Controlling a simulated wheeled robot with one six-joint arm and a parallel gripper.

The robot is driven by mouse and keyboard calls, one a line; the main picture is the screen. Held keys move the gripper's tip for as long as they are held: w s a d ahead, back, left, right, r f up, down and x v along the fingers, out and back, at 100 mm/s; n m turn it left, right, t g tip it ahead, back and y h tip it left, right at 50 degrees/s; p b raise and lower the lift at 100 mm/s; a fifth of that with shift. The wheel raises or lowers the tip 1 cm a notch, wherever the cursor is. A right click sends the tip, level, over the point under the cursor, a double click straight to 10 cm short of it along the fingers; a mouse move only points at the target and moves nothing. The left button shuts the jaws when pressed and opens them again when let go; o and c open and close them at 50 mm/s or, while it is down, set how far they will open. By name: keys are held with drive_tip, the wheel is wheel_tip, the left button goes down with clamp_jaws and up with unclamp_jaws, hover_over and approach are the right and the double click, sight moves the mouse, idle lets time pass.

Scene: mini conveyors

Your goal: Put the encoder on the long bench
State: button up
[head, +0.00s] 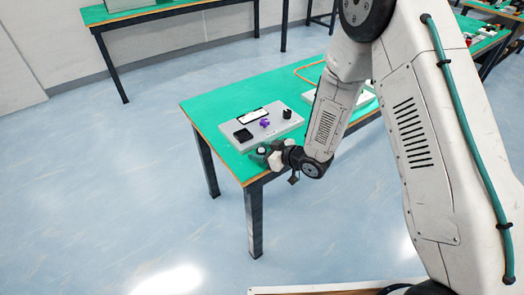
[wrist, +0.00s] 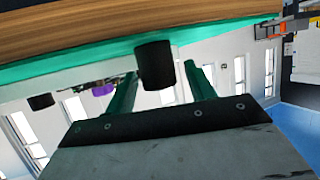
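A black cylinder (wrist: 155,65), which I take to be the encoder, stands close to the wooden edge of a green-topped bench (wrist: 190,36) in the wrist view, which is upside down. My gripper (wrist: 168,72) has its two green fingers apart. The cylinder shows between them, nearer the left finger, with a gap on the right; I cannot tell if it is within their reach. In the head view my gripper (head: 261,155) is low at the near corner of the green bench (head: 212,102). A dark object is partly hidden there.
A grey board (head: 262,127) on the bench carries a black square, a purple part (head: 265,123) and a black cylindrical part (head: 287,113). Another green bench (head: 140,14) stands along the back wall, and more benches are at the upper right. The floor between is clear.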

drive_tip(key=shift+r, duration=0.1)
drive_tip(key=shift+s+d+r, duration=0.15)
drive_tip(key=shift+d+r, duration=0.05)
drive_tip(key=v, duration=1.1)
drive_tip(key=shift+d, duration=0.2)
drive_tip(key=w+d+r+m+h, duration=0.2)
drive_tip(key=w+d+r+h, duration=0.1)
drive_tip(key=d+r+h, duration=0.5)
drive_tip(key=s+d+r+m+h, duration=0.35)
drive_tip(key=s+d+r, duration=0.25)
drive_tip(key=d+r, duration=0.25)
drive_tip(key=s+r+m+g, duration=0.2)
drive_tip(key=s+r, duration=0.3)
drive_tip(key=s, duration=0.7)
drive_tip(key=s+r+m+g, duration=0.3)
drive_tip(key=s+r+g, duration=0.2)
drive_tip(key=s, duration=0.8)
drive_tip(key=shift+s+r+y, duration=0.2)
drive_tip(key=shift+s+y, duration=0.1)
drive_tip(key=shift+y, duration=0.15)
